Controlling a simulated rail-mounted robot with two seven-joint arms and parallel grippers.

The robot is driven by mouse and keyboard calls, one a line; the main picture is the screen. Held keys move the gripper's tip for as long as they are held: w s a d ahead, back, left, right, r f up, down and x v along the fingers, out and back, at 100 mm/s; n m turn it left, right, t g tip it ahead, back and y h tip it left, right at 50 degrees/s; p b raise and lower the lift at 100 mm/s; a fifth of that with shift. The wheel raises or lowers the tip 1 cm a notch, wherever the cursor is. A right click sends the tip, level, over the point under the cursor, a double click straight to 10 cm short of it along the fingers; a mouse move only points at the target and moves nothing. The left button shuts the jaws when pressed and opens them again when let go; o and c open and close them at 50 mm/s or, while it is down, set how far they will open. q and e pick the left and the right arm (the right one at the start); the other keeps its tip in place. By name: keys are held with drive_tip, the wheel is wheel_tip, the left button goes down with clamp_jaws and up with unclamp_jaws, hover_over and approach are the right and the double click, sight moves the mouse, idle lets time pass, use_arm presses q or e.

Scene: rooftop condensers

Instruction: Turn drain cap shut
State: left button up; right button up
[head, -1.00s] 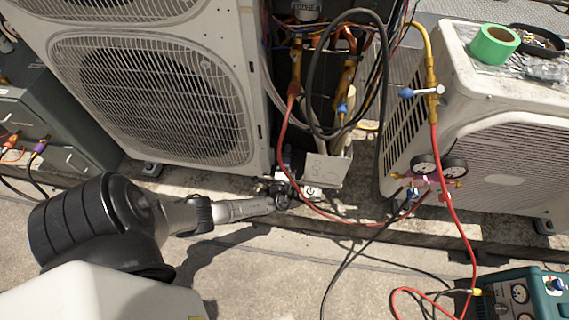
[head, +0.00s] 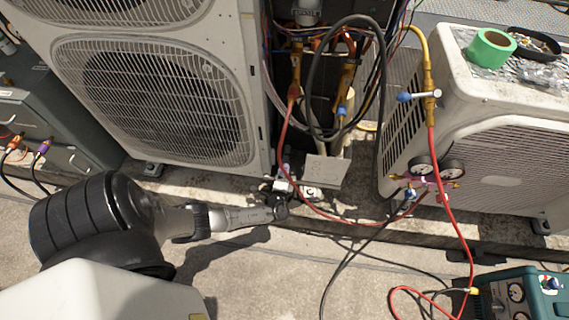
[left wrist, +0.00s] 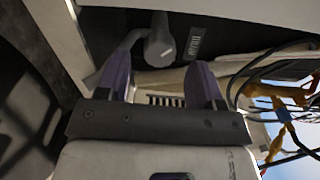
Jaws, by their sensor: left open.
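My left gripper (head: 279,198) is low at the front right corner of the large condenser (head: 165,100), beside small pale fittings (head: 311,193) near the ground. In the left wrist view the two purple-grey fingers of my left gripper (left wrist: 162,84) stand apart with a gap between them. A grey rounded part (left wrist: 160,45), which looks like the drain cap, shows beyond and between the fingertips, with no clear contact. In the head view I cannot make out the cap clearly at the dark gripper tip. My right gripper is not in view.
A red hose (head: 300,200) and black hose hang close to the left gripper. A small metal plate (head: 325,169) stands just right of it. A second condenser (head: 490,140) with gauges (head: 437,167) is at right. The pavement (head: 260,280) in front is mostly clear.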

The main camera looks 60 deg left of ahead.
use_arm(q)
drive_tip(key=p+v, duration=0.2)
drive_tip(key=v, duration=0.8)
drive_tip(key=shift+p, duration=0.3)
